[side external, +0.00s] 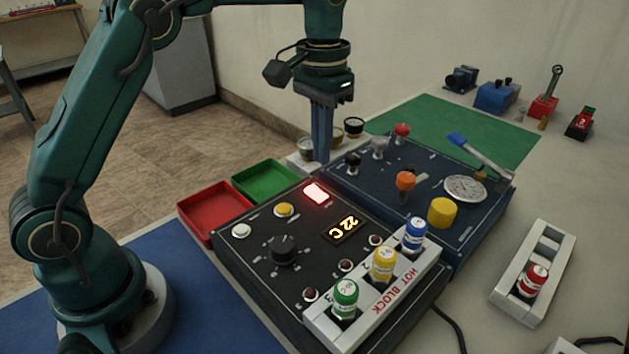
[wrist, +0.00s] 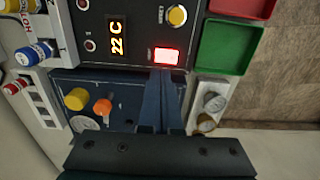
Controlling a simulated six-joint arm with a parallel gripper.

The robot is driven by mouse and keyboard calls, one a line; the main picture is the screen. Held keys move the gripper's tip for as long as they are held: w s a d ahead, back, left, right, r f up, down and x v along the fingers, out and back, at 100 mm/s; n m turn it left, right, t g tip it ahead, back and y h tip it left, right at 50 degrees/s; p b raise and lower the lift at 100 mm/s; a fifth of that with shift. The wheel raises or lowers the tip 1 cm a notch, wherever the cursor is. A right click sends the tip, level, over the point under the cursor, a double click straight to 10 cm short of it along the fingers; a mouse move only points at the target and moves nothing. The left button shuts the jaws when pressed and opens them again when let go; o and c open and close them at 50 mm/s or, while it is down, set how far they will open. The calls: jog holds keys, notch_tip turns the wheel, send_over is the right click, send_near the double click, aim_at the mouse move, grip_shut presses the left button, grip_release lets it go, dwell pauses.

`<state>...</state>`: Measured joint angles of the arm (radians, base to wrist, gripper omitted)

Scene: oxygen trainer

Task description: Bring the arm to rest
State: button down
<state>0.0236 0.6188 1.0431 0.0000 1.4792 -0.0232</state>
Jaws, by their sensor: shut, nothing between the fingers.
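My gripper (side external: 321,160) points straight down with its blue fingers together and empty. In the side view its tips are in front of the far edge of the two panels, near the lit red button. In the wrist view the shut fingers (wrist: 162,75) reach toward the red lit button (wrist: 167,56); I cannot tell whether they touch anything. The hot block panel (side external: 240,258) has a display (side external: 343,229) reading 22 C. Green (side external: 345,293), yellow (side external: 384,263) and blue (side external: 414,233) capped vials stand in the hot block (side external: 375,310).
A blue panel (side external: 340,185) with knobs, a gauge (side external: 465,188) and a lever (side external: 475,152) lies behind. Red (side external: 215,212) and green (side external: 265,180) trays are at left. A white rack (side external: 548,245) with a red-capped vial (side external: 533,280) is at right. The green mat (side external: 465,125) is largely clear.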

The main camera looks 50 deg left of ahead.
jog(key=s+r+t, duration=0.3)
jog(key=s+r, duration=0.5)
jog(key=r, duration=0.1)
jog(key=s+f+t, duration=0.2)
jog(key=s+f, duration=0.5)
jog(key=s, duration=0.3)
jog(key=shift+s+a+t, duration=0.3)
jog(key=shift+a, duration=0.15)
